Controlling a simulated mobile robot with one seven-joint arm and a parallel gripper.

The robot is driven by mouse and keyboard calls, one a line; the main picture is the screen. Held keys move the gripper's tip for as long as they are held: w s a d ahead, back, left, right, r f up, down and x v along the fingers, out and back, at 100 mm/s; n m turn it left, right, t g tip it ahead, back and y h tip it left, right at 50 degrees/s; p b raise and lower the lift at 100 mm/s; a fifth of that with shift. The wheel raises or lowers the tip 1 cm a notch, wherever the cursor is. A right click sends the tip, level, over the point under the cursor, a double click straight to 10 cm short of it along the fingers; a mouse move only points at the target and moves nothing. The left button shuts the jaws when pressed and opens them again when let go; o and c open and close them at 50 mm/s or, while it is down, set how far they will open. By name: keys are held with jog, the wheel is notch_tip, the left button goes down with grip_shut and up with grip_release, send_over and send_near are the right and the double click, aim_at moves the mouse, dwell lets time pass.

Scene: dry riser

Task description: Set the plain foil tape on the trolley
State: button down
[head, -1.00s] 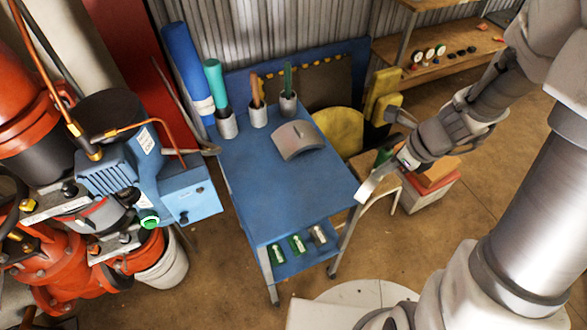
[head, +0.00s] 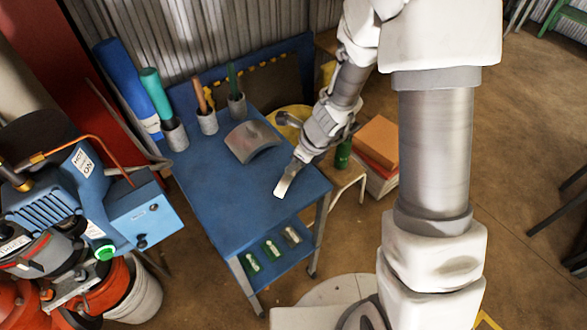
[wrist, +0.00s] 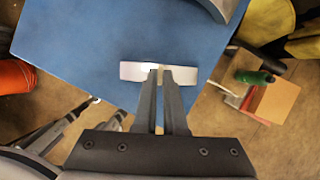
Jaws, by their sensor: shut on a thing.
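The blue trolley (head: 217,205) stands in the middle of the head view, and its top also fills much of the wrist view (wrist: 80,40). My gripper (head: 297,165) is shut on a silvery, plain-looking piece, which I take to be the foil tape (head: 285,181). In the wrist view the tape (wrist: 130,71) shows as a pale flat strip across the fingertips (wrist: 159,74). It is over the front right part of the trolley top. I cannot tell whether it touches the top.
A curved grey piece (head: 252,141) lies on the trolley top, behind the gripper. Holders with coloured rolls (head: 174,135) line the back edge. Several cans (head: 271,248) sit on the lower shelf. The top's front left is clear.

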jog(key=shift+f, duration=0.15)
jog(key=c, duration=1)
grip_release()
jog(key=s+d+r+n+p, duration=0.2)
jog(key=s+r+n, duration=0.15)
jog(key=r, duration=0.55)
jog(key=s+d+r+n+t+p, duration=0.1)
jog(key=s+r+n+p, duration=0.1)
jog(key=r+n, duration=0.45)
jog(key=s+d+r+n+p, duration=0.1)
jog(key=s+d+r+n, duration=0.15)
jog(key=r, duration=0.75)
jog(key=s+d+r+n+t+h, duration=0.1)
jog(key=s+d+r+n, duration=0.2)
jog(key=s+n, duration=0.2)
jog(key=s+d+r+n+t+h, duration=0.1)
jog(key=s+d+r+n+h, duration=0.1)
jog(key=s+r+n, duration=0.2)
jog(key=s+n, duration=0.1)
jog(key=n, duration=0.2)
jog(key=shift+s+d+r+h, duration=0.25)
jog(key=shift+d+r+h, duration=0.05)
jog(key=shift+d, duration=0.1)
